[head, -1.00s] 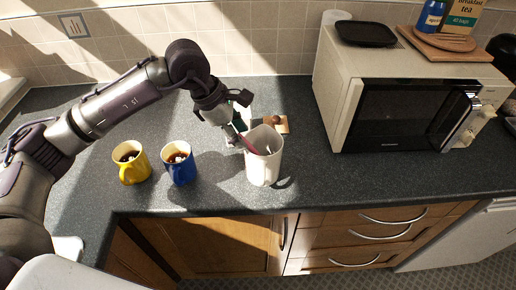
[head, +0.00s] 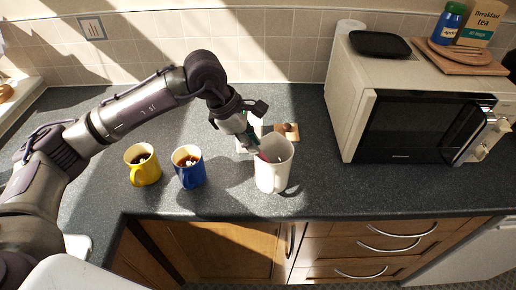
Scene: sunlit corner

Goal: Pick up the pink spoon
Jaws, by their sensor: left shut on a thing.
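The pink spoon (head: 262,157) shows only as a small pink-red streak at the rim of a tall white container (head: 272,176). The rest of the spoon is hidden by the container wall and my gripper. My left gripper (head: 255,149) reaches in from the upper left and points down at the container's left rim. Its fingers are small and dark in the picture; they are shut on the pink spoon. The container stands upright on the dark counter. My right gripper is not in view.
A yellow mug (head: 143,168) and a blue mug (head: 188,170), both with dark drink, stand left of the container. A small wooden item (head: 288,131) lies behind it. A microwave (head: 415,110) stands at right. The counter (head: 225,190) is clear in front of my gripper.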

